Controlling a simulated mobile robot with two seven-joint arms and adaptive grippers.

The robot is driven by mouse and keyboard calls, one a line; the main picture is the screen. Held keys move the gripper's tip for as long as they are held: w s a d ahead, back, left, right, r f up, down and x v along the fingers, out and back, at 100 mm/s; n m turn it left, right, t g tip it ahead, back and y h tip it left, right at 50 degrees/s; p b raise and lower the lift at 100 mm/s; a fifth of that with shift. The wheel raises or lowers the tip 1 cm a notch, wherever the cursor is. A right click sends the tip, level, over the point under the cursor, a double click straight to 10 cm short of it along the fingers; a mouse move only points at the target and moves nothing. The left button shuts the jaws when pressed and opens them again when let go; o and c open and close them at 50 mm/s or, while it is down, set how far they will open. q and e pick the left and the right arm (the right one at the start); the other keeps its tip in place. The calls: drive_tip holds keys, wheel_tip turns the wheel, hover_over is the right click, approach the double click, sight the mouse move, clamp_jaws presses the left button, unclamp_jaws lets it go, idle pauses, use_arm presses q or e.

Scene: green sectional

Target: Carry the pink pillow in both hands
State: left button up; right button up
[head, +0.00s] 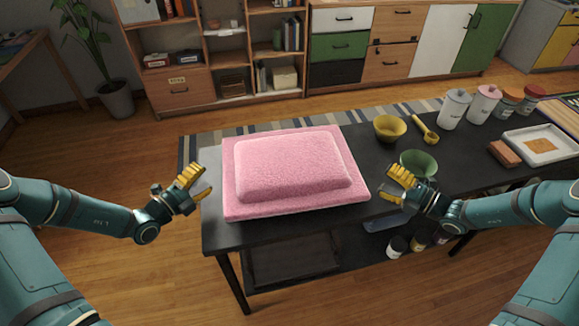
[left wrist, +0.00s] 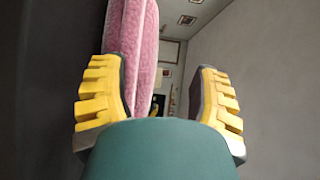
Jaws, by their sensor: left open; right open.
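The pink pillow (head: 293,170) lies flat on the dark table (head: 385,148), near its left end. My left gripper (head: 197,188) is open and empty, just left of the pillow's left edge. In the left wrist view the pillow (left wrist: 138,45) shows edge-on beyond the open yellow fingers of that gripper (left wrist: 160,95), nearer the left finger. My right gripper (head: 393,184) is open and empty, just right of the pillow's right edge. Both grippers appear apart from the pillow, though the exact gaps are hard to tell.
On the table's right part stand a yellow bowl (head: 390,128), a green bowl (head: 418,162), a yellow scoop (head: 427,132), several canisters and a white tray (head: 543,157). The green bowl is close to my right gripper. Shelves (head: 222,50) stand behind the table, with floor between.

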sight(225, 171)
use_arm(q)
wheel_tip(225, 171, down, 3)
drive_tip(key=shift+f, duration=0.2)
use_arm(e)
wheel_tip(225, 171, down, 3)
drive_tip(key=shift+f, duration=0.2)
use_arm(q)
drive_tip(key=x, duration=0.6)
drive_tip(key=shift+d+f, duration=0.1)
drive_tip(key=shift+f, duration=0.1)
use_arm(e)
drive_tip(key=x, duration=0.6)
drive_tip(key=shift+f, duration=0.2)
use_arm(q)
drive_tip(key=shift+w+d, duration=0.4)
drive_tip(key=shift+w, duration=0.25)
use_arm(e)
drive_tip(key=shift+x, duration=0.75)
use_arm(q)
clamp_jaws()
use_arm(e)
clamp_jaws()
